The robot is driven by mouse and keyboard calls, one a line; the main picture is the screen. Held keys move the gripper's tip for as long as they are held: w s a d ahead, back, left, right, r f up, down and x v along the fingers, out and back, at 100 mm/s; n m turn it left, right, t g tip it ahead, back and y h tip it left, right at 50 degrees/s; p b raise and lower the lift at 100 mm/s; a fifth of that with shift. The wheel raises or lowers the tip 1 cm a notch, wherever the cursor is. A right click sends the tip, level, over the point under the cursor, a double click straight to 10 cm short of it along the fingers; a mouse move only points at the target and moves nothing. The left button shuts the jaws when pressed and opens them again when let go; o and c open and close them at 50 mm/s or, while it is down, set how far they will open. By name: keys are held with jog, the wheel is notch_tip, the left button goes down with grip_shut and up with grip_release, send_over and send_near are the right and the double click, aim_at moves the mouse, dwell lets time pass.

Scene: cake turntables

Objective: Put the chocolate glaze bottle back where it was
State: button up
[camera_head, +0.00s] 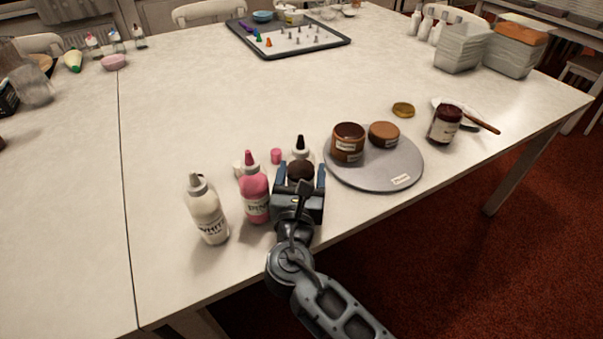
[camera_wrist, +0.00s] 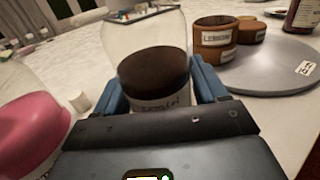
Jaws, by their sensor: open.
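The chocolate glaze bottle (camera_head: 300,170) is clear, with dark brown glaze in its lower part and a dark nozzle on top. It appears to stand upright on the table, though its base is hidden behind my gripper (camera_head: 300,175). My gripper is open, with its blue fingers on either side of the bottle. In the wrist view the bottle (camera_wrist: 150,75) shows between the fingers, its label partly covered by the gripper body. Whether either finger touches it I cannot tell. The pink bottle (camera_head: 256,196) and the white bottle (camera_head: 208,212) stand to its left.
A grey turntable (camera_head: 400,176) with two brown jars is close on the right. A dark jar (camera_head: 444,124) and a gold lid (camera_head: 403,110) lie beyond it. A small pink cap (camera_head: 276,156) is behind the bottles. The table's middle is clear.

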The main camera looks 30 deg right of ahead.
jog(key=v, duration=1.2)
